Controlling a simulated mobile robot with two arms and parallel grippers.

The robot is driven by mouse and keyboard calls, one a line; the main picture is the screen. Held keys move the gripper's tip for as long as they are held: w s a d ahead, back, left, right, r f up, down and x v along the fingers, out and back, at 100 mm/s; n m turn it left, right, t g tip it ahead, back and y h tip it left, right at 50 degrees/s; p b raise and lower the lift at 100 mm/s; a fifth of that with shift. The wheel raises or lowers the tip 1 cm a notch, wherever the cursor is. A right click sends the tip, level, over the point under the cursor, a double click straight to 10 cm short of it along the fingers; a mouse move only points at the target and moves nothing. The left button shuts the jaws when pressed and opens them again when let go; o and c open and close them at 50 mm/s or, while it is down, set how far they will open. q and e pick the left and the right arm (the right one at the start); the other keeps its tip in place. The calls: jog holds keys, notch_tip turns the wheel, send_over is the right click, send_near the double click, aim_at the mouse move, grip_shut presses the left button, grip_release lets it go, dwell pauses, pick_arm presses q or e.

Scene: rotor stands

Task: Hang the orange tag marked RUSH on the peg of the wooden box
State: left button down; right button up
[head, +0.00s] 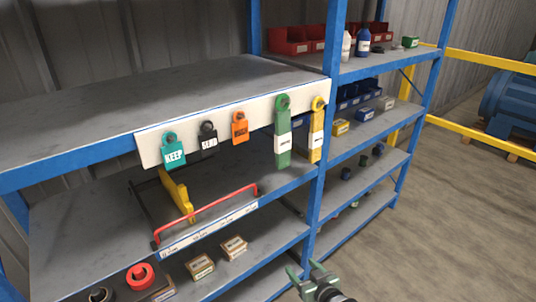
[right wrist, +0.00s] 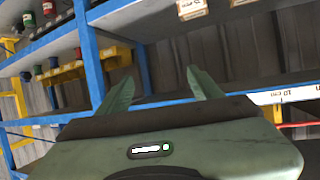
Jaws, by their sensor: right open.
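The orange tag (head: 239,130) hangs from a peg on the white strip (head: 150,147) along the shelf edge, right of a black tag reading SEND (head: 208,140) and a teal tag reading KEEP (head: 173,152). Its lettering is too small to read surely. Several small brown boxes, one of them here (head: 233,248), sit on a lower shelf; I cannot tell whether any is the wooden box, and I see no peg on them. My right gripper (head: 305,269) is open and empty, low in front of the shelves; its fingers also show in the right wrist view (right wrist: 159,77). My left gripper is out of view.
A green tag (head: 283,135) and a yellow tag (head: 317,132) hang near the blue upright. A red bar (head: 205,212) and a yellow piece (head: 178,195) stand at the middle shelf. A red ring (head: 140,276) lies lower. Open floor (head: 430,220) is at the right.

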jog(key=w+a+r+n+t+y+p, duration=0.1)
jog(key=w+a+r+t+y, duration=0.15)
jog(key=r, duration=0.85)
jog(key=w+a+r+n+t+y+p, duration=0.1)
jog(key=w+a+r, duration=0.25)
jog(key=r, duration=0.75)
jog(key=n+y, duration=0.2)
jog(key=y, duration=0.2)
send_near(241, 134)
jog(key=b+x, duration=0.1)
jog(key=x, duration=0.1)
jog(key=b+x, duration=0.1)
jog(key=x, duration=0.1)
jog(key=b+x, duration=0.1)
jog(key=x, duration=0.1)
jog(key=shift+a+f, duration=0.1)
jog(key=shift+f, duration=0.3)
jog(key=shift+b+x, duration=0.75)
jog(key=shift+x, duration=0.2)
jog(key=shift+r, duration=0.25)
jog(key=c, duration=0.9)
jog(key=shift+r, duration=0.2)
